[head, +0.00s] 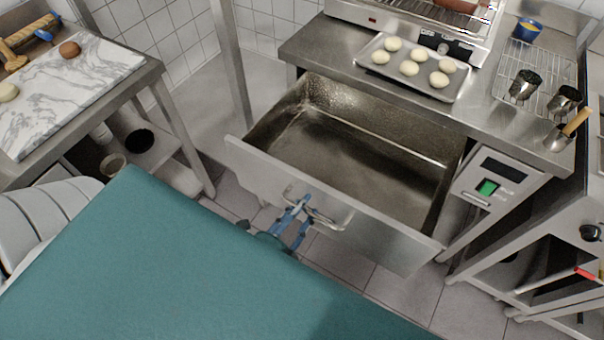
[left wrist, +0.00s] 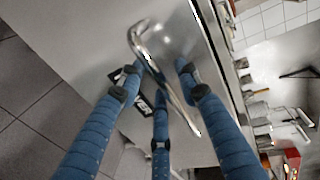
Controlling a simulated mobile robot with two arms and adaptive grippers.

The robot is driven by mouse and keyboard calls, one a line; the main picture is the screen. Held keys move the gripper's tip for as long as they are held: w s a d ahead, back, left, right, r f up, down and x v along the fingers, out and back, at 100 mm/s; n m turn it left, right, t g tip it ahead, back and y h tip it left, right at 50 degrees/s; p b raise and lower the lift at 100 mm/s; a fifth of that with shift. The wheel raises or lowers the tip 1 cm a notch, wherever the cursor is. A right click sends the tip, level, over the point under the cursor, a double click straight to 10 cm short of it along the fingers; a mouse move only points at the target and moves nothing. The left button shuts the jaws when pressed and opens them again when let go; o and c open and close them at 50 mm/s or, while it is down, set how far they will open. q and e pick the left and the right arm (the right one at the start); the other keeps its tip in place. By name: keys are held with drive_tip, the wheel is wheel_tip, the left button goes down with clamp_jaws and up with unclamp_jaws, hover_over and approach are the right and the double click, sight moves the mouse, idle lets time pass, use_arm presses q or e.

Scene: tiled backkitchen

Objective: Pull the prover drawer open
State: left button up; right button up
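The prover drawer (head: 385,243) is pulled far out from under the steel counter, and its deep metal inside is empty. Its curved bar handle (head: 335,222) is on the front panel. My left gripper (head: 295,210) has blue fingers and is at the left part of this handle. In the left wrist view the handle (left wrist: 165,82) runs between the spread fingers (left wrist: 157,72). The fingertips stand apart, with a visible gap beside the bar, so the gripper looks open around it. My right gripper is not in view.
On the counter (head: 310,50) are a tray of dough balls (head: 377,75) and a wire rack (head: 558,75) with metal cups. A control panel (head: 490,185) with a green display is right of the drawer. A marble-topped table (head: 50,105) stands at left.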

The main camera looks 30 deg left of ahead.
use_arm(q)
drive_tip(key=v, duration=1.2)
drive_tip(key=shift+f, duration=0.1)
